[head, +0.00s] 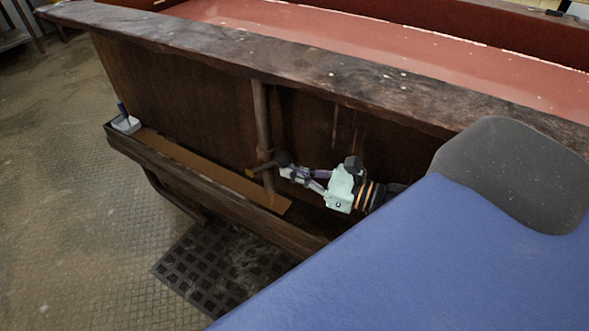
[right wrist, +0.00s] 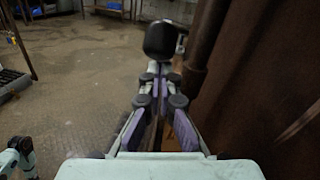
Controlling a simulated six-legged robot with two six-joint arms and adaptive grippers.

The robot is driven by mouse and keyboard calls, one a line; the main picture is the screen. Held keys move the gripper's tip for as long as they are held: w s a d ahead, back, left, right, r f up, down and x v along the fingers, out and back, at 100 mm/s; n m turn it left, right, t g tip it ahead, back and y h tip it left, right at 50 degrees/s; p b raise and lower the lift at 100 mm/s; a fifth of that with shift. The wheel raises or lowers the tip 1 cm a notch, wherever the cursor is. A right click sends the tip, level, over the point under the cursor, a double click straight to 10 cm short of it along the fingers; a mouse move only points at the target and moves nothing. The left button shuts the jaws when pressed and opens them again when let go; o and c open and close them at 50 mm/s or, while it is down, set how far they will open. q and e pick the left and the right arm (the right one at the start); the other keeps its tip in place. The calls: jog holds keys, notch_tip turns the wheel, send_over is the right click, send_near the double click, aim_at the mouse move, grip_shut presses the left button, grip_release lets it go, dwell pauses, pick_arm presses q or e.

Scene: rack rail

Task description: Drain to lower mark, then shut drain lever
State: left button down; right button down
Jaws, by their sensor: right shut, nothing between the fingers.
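A brown vertical drain pipe (head: 262,115) runs down the side of a long dark tank (head: 165,85). A lever with a black knob (head: 283,158) sticks out sideways from the pipe, to its right. My right gripper (head: 288,173) is shut and empty, its fingertips close to the knob. In the right wrist view the knob (right wrist: 160,40) is just beyond the fingertips (right wrist: 159,78); I cannot tell if they touch. The tank holds a reddish surface (head: 290,30). I cannot make out a lower mark or any flow from the pipe.
A wooden channel (head: 190,185) runs along the tank's foot under the pipe. A small white holder with a blue handle (head: 125,122) sits at its left end. A dark floor grate (head: 215,275) lies in front. The floor at left is open.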

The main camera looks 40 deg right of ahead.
jog(key=shift+w+a, duration=0.15)
jog(key=shift+w, duration=0.05)
jog(key=shift+s+r, duration=0.1)
jog(key=shift+w+a+r, duration=0.1)
jog(key=shift+w+r, duration=0.4)
jog(key=shift+r, duration=0.25)
